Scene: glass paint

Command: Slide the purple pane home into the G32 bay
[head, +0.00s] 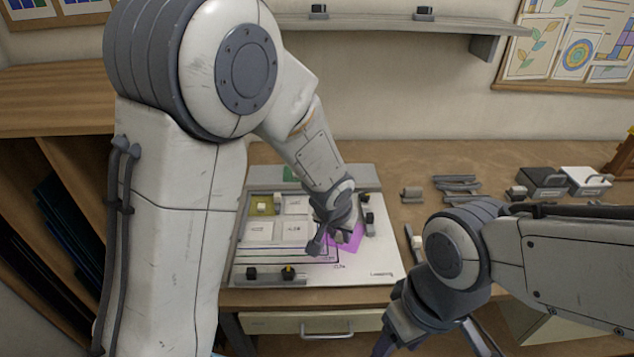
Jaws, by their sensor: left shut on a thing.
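The purple pane (347,241) lies at the right part of the white pattern board (370,275). My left gripper (332,236) is over it and shut on it, hiding part of it. The board has several pale bays and dark outlines with small labels, too small to read, so I cannot tell which is G32. I cannot tell whether the pane lies flat in a bay or above it. My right gripper (432,342) is at the bottom edge of the picture, in front of the bench, with its fingers spread apart and nothing visible between them.
An olive pane (263,209) sits at the board's upper left. Black clamps (288,273) stand along the board's front and right edges. Grey strips (457,188) and two small boxes (543,182) lie to the right. The bench behind the board is partly bare.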

